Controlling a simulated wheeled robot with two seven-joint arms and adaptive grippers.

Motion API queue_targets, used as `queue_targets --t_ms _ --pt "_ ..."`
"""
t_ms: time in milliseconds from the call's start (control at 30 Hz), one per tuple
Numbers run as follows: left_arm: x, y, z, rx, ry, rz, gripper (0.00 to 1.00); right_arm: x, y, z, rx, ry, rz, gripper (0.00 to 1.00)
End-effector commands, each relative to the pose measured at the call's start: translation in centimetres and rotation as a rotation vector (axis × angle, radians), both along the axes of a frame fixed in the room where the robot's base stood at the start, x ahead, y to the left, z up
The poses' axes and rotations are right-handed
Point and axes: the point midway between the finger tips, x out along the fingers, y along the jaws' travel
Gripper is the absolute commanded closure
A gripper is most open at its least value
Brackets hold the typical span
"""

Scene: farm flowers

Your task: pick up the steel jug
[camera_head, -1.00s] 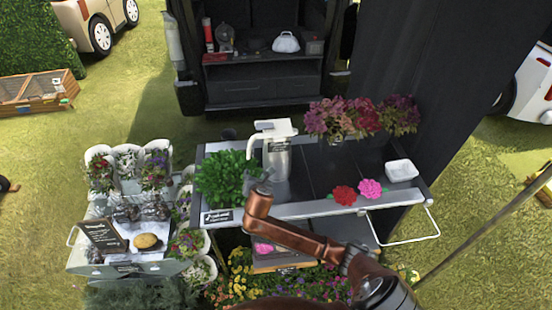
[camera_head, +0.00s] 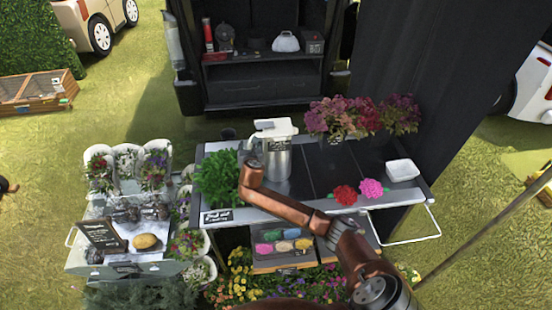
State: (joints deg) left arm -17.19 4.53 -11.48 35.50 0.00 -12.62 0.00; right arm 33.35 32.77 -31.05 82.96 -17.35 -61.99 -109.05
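The steel jug (camera_head: 277,158) stands upright on the dark cart top, with a white lid and spout and a small dark label. My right arm reaches in from the bottom right, and my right gripper (camera_head: 246,157) is at the left side of the jug, between it and a leafy green plant. The fingers are small and unclear against the plant and jug, so I cannot tell whether they are open or touching the jug. My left gripper is not in view.
The green plant (camera_head: 216,180) is close on the left. Pink and purple flowers (camera_head: 343,116) stand behind right. A red flower (camera_head: 345,195), a pink flower (camera_head: 371,188) and a white bowl (camera_head: 402,170) are at the cart's right. The cart top between jug and bowl is mostly clear.

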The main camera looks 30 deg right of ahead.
Motion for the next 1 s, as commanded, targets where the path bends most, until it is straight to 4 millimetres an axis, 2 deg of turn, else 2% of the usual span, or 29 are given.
queue_targets --t_ms 200,767,1000 --pt "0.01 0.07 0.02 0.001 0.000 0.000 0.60 0.07 0.01 0.03 0.000 0.000 0.001 0.62" --pt "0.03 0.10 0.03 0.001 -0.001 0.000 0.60 0.04 0.04 0.02 0.000 0.000 0.001 1.00" --pt "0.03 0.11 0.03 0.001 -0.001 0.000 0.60 0.04 0.04 0.01 0.000 0.000 0.001 1.00"
